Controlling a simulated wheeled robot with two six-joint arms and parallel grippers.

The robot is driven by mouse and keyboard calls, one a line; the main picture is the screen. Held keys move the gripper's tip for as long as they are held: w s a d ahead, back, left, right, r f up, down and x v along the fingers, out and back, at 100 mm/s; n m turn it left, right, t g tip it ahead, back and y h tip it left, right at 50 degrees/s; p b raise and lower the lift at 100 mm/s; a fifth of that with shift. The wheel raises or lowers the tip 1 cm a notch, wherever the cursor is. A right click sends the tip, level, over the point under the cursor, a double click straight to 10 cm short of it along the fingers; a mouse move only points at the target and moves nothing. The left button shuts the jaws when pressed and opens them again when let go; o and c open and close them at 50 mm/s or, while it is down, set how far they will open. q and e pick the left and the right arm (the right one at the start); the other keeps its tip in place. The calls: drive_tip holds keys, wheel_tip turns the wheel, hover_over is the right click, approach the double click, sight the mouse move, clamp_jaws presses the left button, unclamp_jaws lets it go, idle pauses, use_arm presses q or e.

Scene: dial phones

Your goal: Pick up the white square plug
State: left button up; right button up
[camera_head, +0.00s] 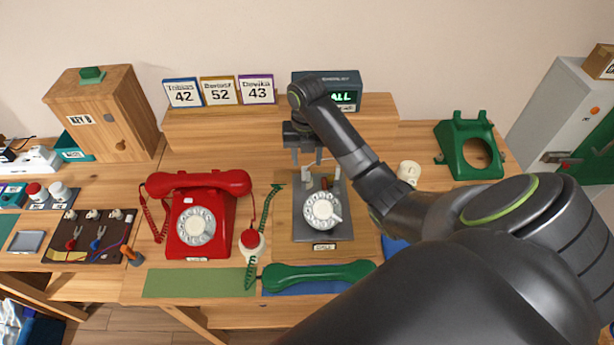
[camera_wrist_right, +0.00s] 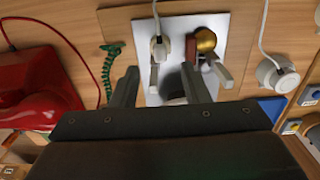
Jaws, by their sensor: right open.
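The white square plug (camera_wrist_right: 160,47) with its grey cable sits at the top of the grey plate (camera_wrist_right: 182,32) in the right wrist view. In the head view, the plug is small and partly hidden under my right gripper (camera_head: 305,158). My right gripper (camera_wrist_right: 160,78) is open; its two fingers point toward the plate, one to either side of the plug's line. Nothing is between the fingertips, and the plug lies beyond them. The white dial (camera_head: 322,210) is on the same plate, mostly hidden by the gripper in the wrist view. My left gripper is not in view.
A brass knob (camera_wrist_right: 205,40) stands close beside the plug. A red phone (camera_head: 197,222) is on the left, a green handset (camera_head: 318,276) in front, and a green phone body (camera_head: 468,146) at the right. A white round piece with a cable (camera_wrist_right: 277,74) lies right of the plate.

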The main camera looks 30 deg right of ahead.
sight(307, 173)
drive_tip(key=shift+w+d+f+b, duration=0.1)
drive_tip(key=shift+f+b, duration=2)
drive_tip(key=shift+f, duration=1.05)
clamp_jaws()
